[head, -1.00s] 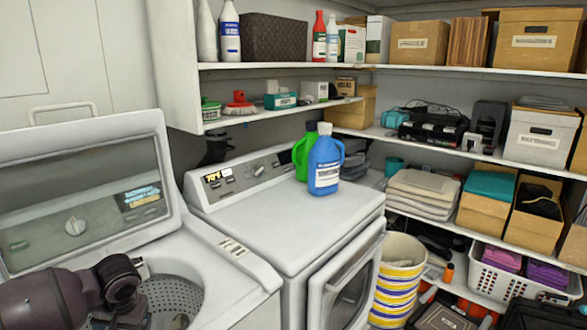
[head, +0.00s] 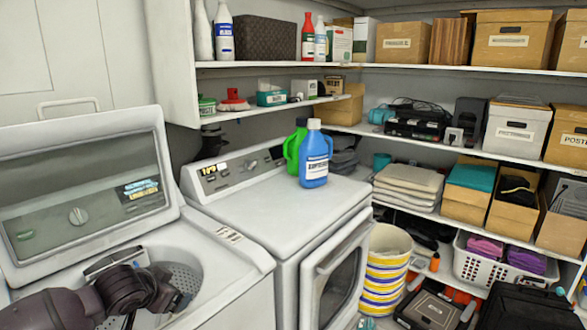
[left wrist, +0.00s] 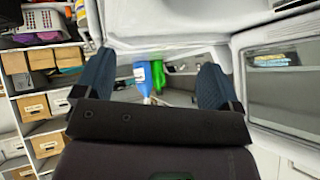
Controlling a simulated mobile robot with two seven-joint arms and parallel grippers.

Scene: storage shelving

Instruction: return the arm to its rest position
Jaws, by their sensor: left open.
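My left arm comes in from the lower left in the head view, over the open top-loading washer (head: 225,265). Its gripper (head: 168,288) is above the washer's drum opening and is partly hidden by the wrist. In the left wrist view the two dark fingers of the left gripper (left wrist: 153,75) stand wide apart. The gap between them holds nothing; a blue jug (left wrist: 141,76) and a green jug (left wrist: 158,74) show well beyond it. My right gripper is not in view.
The washer's raised lid (head: 85,190) is behind my left arm. Shelves with boxes (head: 515,45) line the right. A striped bin (head: 385,270) stands beside the dryer.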

